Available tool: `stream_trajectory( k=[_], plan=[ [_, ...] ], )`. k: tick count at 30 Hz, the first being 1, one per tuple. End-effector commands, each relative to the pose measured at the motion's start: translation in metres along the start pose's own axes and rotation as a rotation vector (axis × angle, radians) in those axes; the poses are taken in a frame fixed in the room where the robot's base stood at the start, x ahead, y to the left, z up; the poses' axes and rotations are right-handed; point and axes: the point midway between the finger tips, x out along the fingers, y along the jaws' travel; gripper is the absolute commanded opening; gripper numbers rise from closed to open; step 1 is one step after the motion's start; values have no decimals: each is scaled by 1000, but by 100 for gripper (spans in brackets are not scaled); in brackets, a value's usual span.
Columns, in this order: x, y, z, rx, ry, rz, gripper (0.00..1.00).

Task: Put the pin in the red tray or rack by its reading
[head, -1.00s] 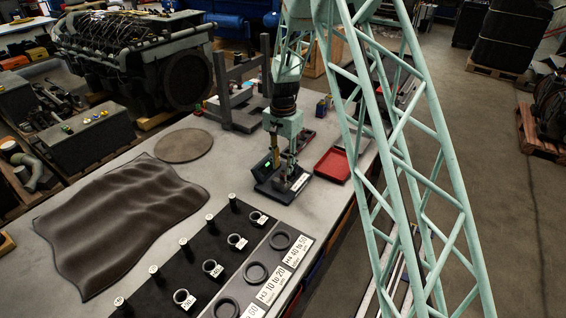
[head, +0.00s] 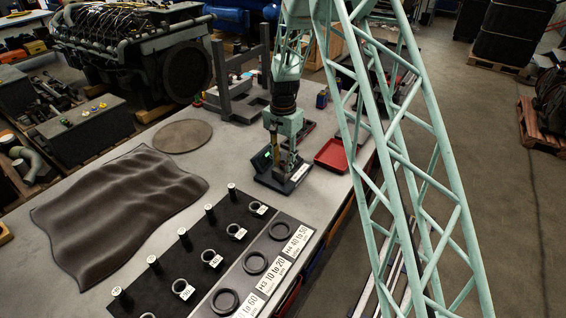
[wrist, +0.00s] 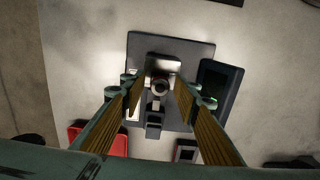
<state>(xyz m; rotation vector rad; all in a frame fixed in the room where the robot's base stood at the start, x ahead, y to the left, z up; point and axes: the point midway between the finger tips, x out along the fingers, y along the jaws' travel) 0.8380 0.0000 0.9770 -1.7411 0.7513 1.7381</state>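My gripper (wrist: 160,84) is pointed down over a dark measuring stand (head: 276,184) on the bench. In the wrist view its two fingers are apart, one on each side of a small round-topped part (wrist: 160,87), which looks like the pin seen end-on. Gaps show between it and both fingers. In the head view the fingers hide most of this part. The stand carries a dark box with a green-lit display (head: 267,153); its reading is too small to tell. The red tray (head: 331,154) lies right of the stand and also shows in the wrist view (wrist: 104,141).
A black rack (head: 222,238) in front holds several upright pins (head: 210,212) and small tagged rings (head: 235,230). A rumpled brown mat (head: 118,205) lies left. A grey frame (head: 238,88) stands behind.

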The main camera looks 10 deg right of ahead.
Motion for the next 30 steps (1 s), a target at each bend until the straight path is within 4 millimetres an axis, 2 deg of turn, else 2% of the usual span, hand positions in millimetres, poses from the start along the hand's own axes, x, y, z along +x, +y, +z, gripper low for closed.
stream_trajectory(
  k=[2, 10, 12, 30],
  plan=[
    [2, 1, 1, 0, -1, 1, 28],
    [2, 0, 1, 0, -2, 2, 5],
    [2, 0, 1, 0, -1, 1, 3],
    [-12, 0, 0, 0, -1, 0, 3]
  ],
)
